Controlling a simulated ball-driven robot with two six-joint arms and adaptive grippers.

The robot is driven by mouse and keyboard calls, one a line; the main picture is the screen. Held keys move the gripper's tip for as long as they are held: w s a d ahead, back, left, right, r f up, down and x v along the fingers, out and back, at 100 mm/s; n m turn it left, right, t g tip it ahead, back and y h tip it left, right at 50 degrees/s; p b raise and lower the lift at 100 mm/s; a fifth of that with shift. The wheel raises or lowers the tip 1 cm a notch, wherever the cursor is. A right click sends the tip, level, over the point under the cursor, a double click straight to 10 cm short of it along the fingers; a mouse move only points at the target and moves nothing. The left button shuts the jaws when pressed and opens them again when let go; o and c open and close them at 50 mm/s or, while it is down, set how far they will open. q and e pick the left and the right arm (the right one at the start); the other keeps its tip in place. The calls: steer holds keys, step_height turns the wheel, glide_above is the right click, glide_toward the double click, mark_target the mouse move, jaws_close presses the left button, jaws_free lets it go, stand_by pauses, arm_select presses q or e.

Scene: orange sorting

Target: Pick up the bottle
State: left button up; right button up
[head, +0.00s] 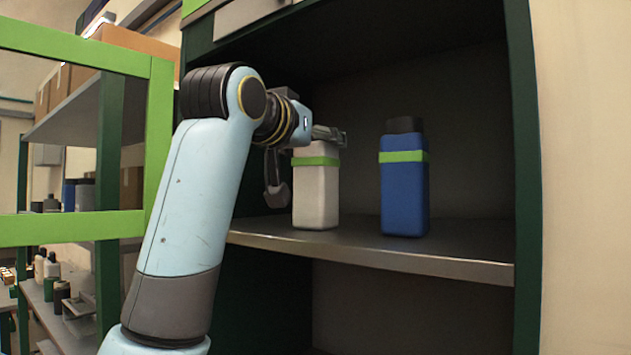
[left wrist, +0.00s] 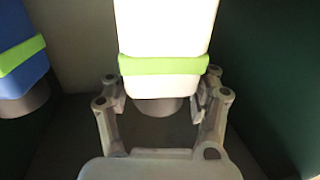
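A white bottle (head: 316,190) with a green band stands upright on the shelf in the head view. A blue bottle (head: 404,195) with a green band and dark cap stands upright to its right. My left gripper (head: 306,164) is at the white bottle's upper part and hides its top in the head view. In the left wrist view, the white bottle (left wrist: 165,28) appears upside down, its grey cap between the open fingers (left wrist: 158,103), with gaps on both sides. The blue bottle (left wrist: 18,62) shows at the left edge there. My right gripper is not in view.
The grey shelf board (head: 460,262) sits in a dark green cabinet, whose right side panel (head: 527,190) stands beyond the blue bottle. A light green frame (head: 72,228) is at the left. Behind it are shelves (head: 75,110) with boxes and small bottles.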

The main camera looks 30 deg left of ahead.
arm_select(q)
steer(key=c, duration=1.1)
jaws_close()
steer(key=shift+r, duration=0.15)
